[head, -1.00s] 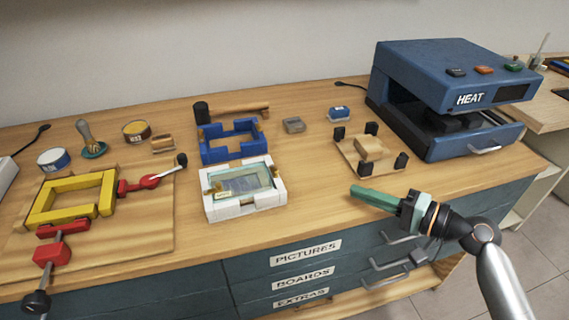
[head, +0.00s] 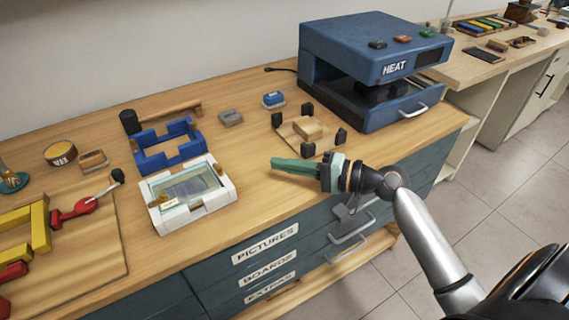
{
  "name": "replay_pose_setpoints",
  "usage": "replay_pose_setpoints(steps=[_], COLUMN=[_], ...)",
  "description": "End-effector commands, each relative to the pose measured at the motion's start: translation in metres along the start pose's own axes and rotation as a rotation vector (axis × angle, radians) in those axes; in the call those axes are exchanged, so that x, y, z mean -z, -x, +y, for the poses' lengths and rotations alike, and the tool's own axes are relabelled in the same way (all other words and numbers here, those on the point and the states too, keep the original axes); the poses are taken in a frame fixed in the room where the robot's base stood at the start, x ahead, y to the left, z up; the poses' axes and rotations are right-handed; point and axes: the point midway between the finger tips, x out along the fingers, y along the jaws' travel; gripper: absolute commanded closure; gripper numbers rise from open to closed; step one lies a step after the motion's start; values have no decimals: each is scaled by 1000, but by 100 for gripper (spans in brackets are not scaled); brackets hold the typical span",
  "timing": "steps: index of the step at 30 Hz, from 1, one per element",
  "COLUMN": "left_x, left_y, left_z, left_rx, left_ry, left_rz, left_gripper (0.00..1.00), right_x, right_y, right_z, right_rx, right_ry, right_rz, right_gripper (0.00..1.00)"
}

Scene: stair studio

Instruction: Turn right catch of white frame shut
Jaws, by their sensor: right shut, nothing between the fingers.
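The white frame (head: 205,208) lies flat on the wooden bench, left of the picture's middle, with a glassy panel and a picture inside. A small brass-coloured catch (head: 218,169) shows at its right side, and another catch (head: 162,199) at its left side. Which way each catch is turned is too small to tell. My right gripper (head: 274,162) has green fingers, shut and empty, pointing left above the bench, to the right of the white frame and apart from it. My left gripper is not in view.
A blue frame (head: 155,163) stands just behind the white frame. A board with black corner posts (head: 308,150) and the blue heat press (head: 360,50) are to the right. A yellow frame in red clamps (head: 40,228) is at left. Bare bench lies between gripper and frame.

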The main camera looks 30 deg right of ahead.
Motion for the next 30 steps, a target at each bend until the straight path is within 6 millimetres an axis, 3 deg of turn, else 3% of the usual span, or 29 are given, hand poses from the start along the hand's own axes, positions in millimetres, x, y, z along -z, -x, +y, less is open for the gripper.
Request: replay_pose_setpoints(steps=[9, 12, 19, 30], left_x=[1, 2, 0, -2], left_y=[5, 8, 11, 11], left_z=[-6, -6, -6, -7], left_rx=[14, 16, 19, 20], left_ry=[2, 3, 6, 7], left_rz=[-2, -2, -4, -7], left_gripper=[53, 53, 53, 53], right_x=[0, -14, -27, -29], right_y=[-69, -79, -92, -93], right_z=[-3, -2, -1, 0], right_rx=[3, 2, 0, -1], right_ry=[-1, -4, -2, -1], right_rz=[-2, -2, 0, 0], right_gripper=[100, 100, 100, 100])
